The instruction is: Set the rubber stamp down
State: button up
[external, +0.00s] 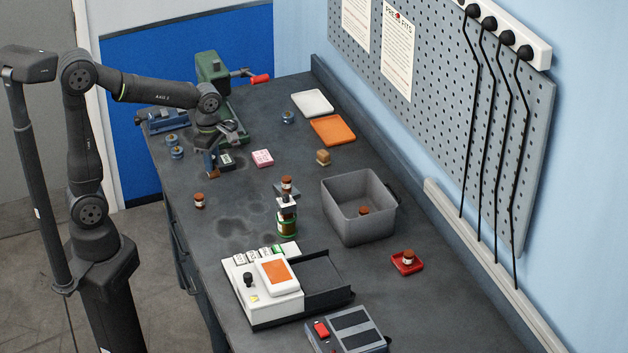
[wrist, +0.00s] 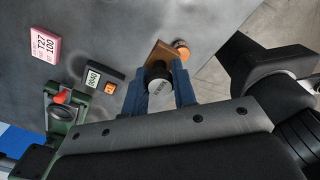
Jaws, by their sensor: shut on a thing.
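The rubber stamp has a dark handle with a pale printed top (wrist: 158,88) and a brown wooden block (wrist: 162,52) beyond it. My gripper (wrist: 160,92) has its blue fingers shut on the handle, one on each side. In the external view my gripper (external: 213,172) is low over the far left part of the bench, with a little brown of the stamp showing at the fingers. The stamp's underside is hidden, and I cannot tell whether it touches the bench (external: 240,190).
Close by are a dark display box (external: 226,161), a pink label block (external: 262,158) and a small brown jar (external: 199,200). A green vise (external: 212,68) stands behind. A grey bin (external: 358,220), an orange tray (external: 333,130) and a white tray (external: 312,103) lie rightward.

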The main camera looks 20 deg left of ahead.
jog(key=w+a+f+m, duration=0.1)
jog(key=w+a+m, duration=0.35)
jog(key=w, duration=0.35)
jog(key=w+a+f+m, duration=0.25)
jog(key=w+a, duration=0.35)
jog(key=w, duration=0.3)
jog(key=w+a+f+m, duration=0.1)
jog(key=w+a+m, duration=0.1)
jog(key=a, duration=0.3)
jog(key=w+a+f+m, duration=0.1)
jog(key=w+a+m, duration=0.2)
jog(key=w+a, duration=0.1)
jog(key=w+a+f+m, duration=0.1)
jog(key=w+a+m, duration=0.1)
jog(key=a, duration=0.4)
jog(key=shift+w+a+f+m, duration=0.1)
jog(key=shift+w+f+m, duration=0.05)
jog(key=shift+w, duration=0.3)
jog(key=shift+w+a+f+m, duration=0.1)
jog(key=shift+w+m, duration=0.05)
jog(key=shift+w, duration=0.3)
jog(key=shift+a+m, duration=0.15)
jog(key=shift+m, duration=0.45)
jog(key=m, duration=0.5)
jog(key=shift+m, duration=0.4)
